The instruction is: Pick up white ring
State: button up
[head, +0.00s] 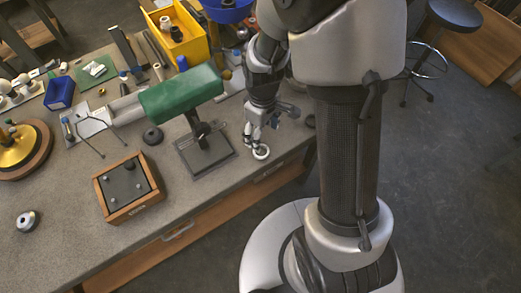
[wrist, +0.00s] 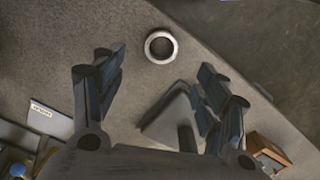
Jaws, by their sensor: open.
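The white ring (wrist: 160,46) lies flat on the grey table in the wrist view, ahead of the fingertips and roughly centred between them. It also shows in the head view as a small white ring (head: 261,152) near the table's front edge, just below my gripper (head: 264,122). In the wrist view my gripper (wrist: 163,68) has its two dark fingers spread wide with nothing between them. The fingers do not touch the ring.
A wooden box (head: 128,187) sits further left. The table's left front is mostly clear.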

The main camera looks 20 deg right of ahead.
jog(key=b, duration=0.1)
send_over(263, 154)
jog(key=f, duration=0.4)
jog(key=shift+w+a+f, duration=0.1)
jog(key=shift+w+f, duration=0.1)
jog(key=shift+w, duration=0.1)
jog(key=f+b, duration=0.1)
jog(key=f, duration=0.2)
jog(key=f+b, duration=0.1)
jog(key=f, duration=0.1)
jog(key=shift+s+f+b, duration=0.15)
jog(key=shift+s+b, duration=0.15)
jog(key=shift+s, duration=0.05)
jog(key=shift+c, duration=0.4)
jog(key=c, duration=0.8)
jog(key=shift+r, duration=0.2)
